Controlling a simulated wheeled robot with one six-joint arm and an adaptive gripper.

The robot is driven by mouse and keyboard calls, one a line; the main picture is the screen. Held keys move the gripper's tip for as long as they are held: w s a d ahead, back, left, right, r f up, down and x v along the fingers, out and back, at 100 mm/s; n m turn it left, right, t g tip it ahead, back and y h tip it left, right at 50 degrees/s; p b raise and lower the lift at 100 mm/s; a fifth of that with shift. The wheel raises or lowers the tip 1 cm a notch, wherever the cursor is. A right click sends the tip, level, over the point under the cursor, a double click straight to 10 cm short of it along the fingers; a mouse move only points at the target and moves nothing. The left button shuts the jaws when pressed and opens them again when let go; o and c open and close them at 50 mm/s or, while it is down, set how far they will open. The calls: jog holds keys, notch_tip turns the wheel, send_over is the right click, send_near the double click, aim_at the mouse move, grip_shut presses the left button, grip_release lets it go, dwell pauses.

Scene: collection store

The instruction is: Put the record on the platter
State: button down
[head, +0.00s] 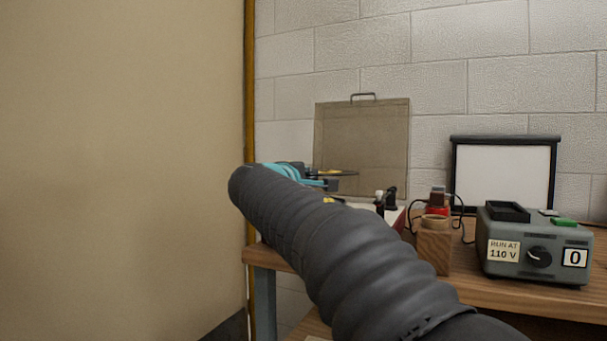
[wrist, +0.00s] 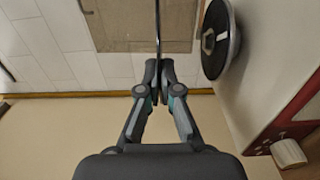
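In the wrist view my gripper (wrist: 158,78) is shut on the record (wrist: 157,28), a thin dark disc seen edge-on that runs up out of the picture. In the head view the record (head: 347,172) shows as a flat dark sliver with a yellowish label, held level at my gripper (head: 326,182). The platter (wrist: 234,44) is a dark round disc on the pale deck, to the right of the record in the wrist view and apart from it. My arm hides the platter in the head view.
The pale deck (head: 366,206) has a red side. Right of it on the wooden bench are a wooden block (head: 433,252) and a grey power box (head: 538,262) showing "0". A tan panel (head: 362,140) and a white board (head: 504,178) stand behind. A large beige surface (head: 120,150) fills the left.

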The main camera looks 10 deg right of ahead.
jog(key=shift+w+f, duration=0.1)
jog(key=shift+w, duration=0.1)
notch_tip(320, 180, down, 4)
jog(key=b, duration=0.3)
jog(key=shift+f+b, duration=0.25)
jog(key=shift+b, duration=0.1)
jog(key=shift+f+b, duration=0.45)
jog(key=shift+b, duration=0.05)
jog(key=shift+s+f+b, duration=0.15)
jog(key=shift+f+b, duration=0.55)
jog(key=shift+b, duration=0.35)
dwell(1.4)
jog(key=c, duration=1.2)
grip_release()
jog(key=shift+c, duration=0.2)
jog(key=shift+a, duration=0.1)
